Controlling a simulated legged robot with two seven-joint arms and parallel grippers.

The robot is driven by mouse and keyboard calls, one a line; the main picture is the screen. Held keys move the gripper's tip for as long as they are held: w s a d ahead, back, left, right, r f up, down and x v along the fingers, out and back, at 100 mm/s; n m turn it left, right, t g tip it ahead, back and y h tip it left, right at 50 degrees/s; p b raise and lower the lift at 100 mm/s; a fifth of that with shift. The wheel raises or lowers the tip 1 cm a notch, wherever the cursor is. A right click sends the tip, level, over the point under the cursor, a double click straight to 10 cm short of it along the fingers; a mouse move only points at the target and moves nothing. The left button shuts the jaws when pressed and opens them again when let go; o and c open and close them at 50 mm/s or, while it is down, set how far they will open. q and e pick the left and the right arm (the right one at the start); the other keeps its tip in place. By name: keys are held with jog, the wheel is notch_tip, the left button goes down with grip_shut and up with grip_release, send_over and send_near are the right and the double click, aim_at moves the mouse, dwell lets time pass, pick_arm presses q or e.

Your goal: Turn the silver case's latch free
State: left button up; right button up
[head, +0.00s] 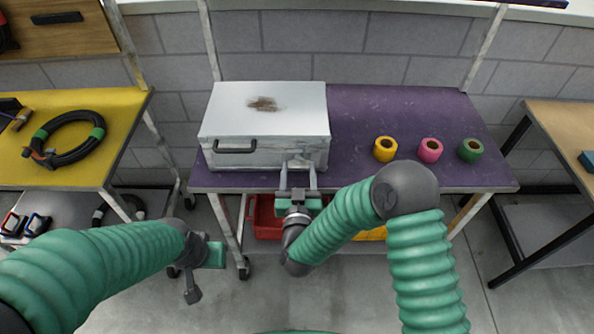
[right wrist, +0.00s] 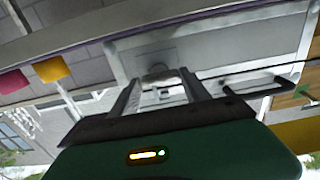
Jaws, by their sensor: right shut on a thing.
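The silver case (head: 225,120) sits closed on the purple bench top, with a brown stain on its lid. Its black handle (head: 236,148) is on the front, left of my right gripper. My right gripper (head: 298,164) is at the right part of the case's front face. In the right wrist view, its two fingers (right wrist: 163,88) are on either side of the small grey latch (right wrist: 160,72) and shut on it; the fingers partly hide the latch. My left gripper (head: 193,283) hangs low over the floor at the left, away from the case; its opening is unclear.
The purple bench (head: 400,110) has yellow (head: 385,149), pink (head: 430,150) and green (head: 470,150) rolls on its right side. A red bin (head: 266,222) is below. A yellow table (head: 112,130) with a coiled hose (head: 70,158) stands left. The bench middle is clear.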

jog(key=shift+d, duration=0.1)
jog(key=shift+m, duration=0.4)
jog(key=shift+m+b, duration=0.45)
jog(key=shift+m, duration=0.15)
jog(key=m+b, duration=0.2)
jog(key=m, duration=0.4)
jog(key=shift+f+b, duration=0.15)
jog(key=shift+b, duration=0.15)
jog(key=m+b, duration=0.4)
jog(key=m, duration=0.5)
jog(key=shift+d+f+m, duration=0.1)
jog(key=shift+f+m, duration=0.05)
jog(key=shift+m, duration=0.25)
jog(key=o, duration=1.4)
